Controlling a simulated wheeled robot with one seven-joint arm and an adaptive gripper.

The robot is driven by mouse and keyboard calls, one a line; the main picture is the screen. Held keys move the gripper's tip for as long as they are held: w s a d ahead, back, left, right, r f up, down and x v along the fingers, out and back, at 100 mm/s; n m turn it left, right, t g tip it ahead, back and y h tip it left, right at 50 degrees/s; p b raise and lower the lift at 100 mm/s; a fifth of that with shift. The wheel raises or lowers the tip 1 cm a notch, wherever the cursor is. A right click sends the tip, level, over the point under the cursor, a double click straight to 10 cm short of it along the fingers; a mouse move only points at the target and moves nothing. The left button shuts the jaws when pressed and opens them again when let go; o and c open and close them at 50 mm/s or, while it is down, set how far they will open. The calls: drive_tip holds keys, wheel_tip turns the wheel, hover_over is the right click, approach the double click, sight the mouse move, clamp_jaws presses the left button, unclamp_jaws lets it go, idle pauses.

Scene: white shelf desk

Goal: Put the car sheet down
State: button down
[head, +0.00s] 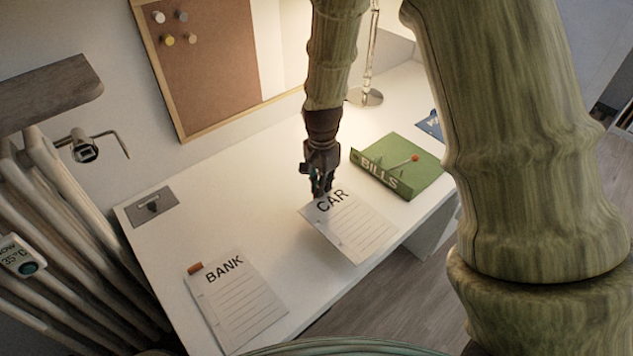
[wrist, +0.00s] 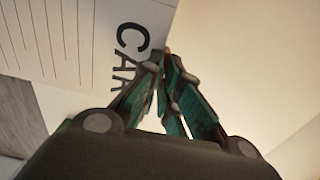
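The car sheet (head: 348,228) is a white lined page headed CAR, near the desk's front edge in the head view. My gripper (head: 319,190) is at its top edge, pointing down. In the wrist view the sheet (wrist: 75,45) fills the upper left, and my gripper's fingertips (wrist: 163,65) are close together at its edge, beside the CAR heading. The fingers appear shut on the sheet's edge. I cannot tell whether the sheet touches the desk or hangs just above it.
A lamp base (head: 365,97) stands behind. Clear desk lies between the sheets. A radiator (head: 75,235) is at left.

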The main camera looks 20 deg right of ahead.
drive_tip(key=w, duration=0.4)
drive_tip(key=shift+w+d+f, duration=0.15)
drive_tip(key=shift+w+f, duration=0.05)
drive_tip(key=shift+w, duration=0.05)
drive_tip(key=shift+f+p, duration=0.45)
drive_tip(key=shift+f, duration=1.3)
drive_tip(key=shift+f, duration=0.15)
drive_tip(key=c, duration=1.6)
unclamp_jaws()
drive_tip(key=shift+c, duration=0.2)
wheel_tip(320, 180, up, 12)
drive_tip(key=shift+b, duration=0.45)
